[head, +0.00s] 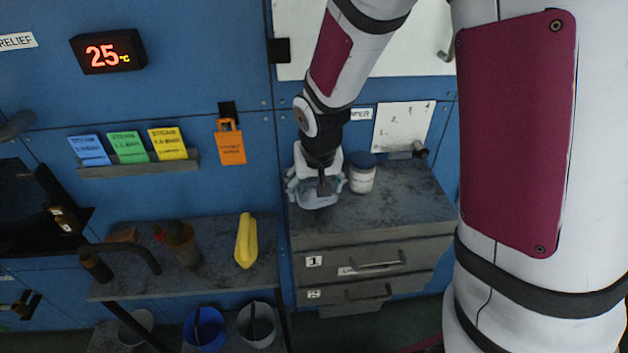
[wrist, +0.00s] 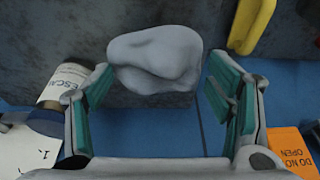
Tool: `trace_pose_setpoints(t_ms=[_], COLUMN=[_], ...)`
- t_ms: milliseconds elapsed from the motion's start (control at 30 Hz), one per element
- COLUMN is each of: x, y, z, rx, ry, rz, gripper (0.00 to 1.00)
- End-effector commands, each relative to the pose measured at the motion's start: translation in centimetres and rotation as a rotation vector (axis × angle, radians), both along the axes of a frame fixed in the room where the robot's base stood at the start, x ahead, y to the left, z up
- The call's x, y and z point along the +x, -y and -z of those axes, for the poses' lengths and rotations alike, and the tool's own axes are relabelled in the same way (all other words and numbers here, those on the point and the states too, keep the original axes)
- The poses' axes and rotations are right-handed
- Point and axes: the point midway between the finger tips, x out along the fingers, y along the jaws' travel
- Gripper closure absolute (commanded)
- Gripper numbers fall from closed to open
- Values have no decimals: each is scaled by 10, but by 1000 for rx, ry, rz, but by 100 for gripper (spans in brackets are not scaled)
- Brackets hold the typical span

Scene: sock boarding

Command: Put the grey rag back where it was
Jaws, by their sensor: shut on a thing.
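The grey rag (wrist: 155,58) is a pale, crumpled lump between the two fingertips of my gripper (wrist: 158,75) in the wrist view. The fingers are shut on it, with the rag spanning the gap between the teal pads. In the head view my gripper (head: 317,192) points down over the left part of the grey drawer cabinet's top (head: 400,205). The rag shows there as a pale patch low between the fingers, partly hidden by them. I cannot tell whether the rag touches the cabinet top.
A white jar with a dark lid (head: 362,178) stands close to the right of my gripper. Left of the cabinet, a lower grey shelf (head: 215,262) holds a yellow object (head: 245,240) and a brown bottle (head: 184,245).

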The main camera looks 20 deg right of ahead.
Motion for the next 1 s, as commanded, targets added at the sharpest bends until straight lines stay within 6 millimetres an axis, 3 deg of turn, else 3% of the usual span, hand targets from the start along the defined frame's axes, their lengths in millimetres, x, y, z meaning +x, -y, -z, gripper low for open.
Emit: trace_pose_setpoints(t_ms=[233, 600, 1000], x=[14, 13, 14], y=[20, 20, 20], z=[2, 35, 40], rx=[-1, -1, -1], ry=[0, -3, -1], rz=[1, -2, -1], gripper=[52, 52, 52])
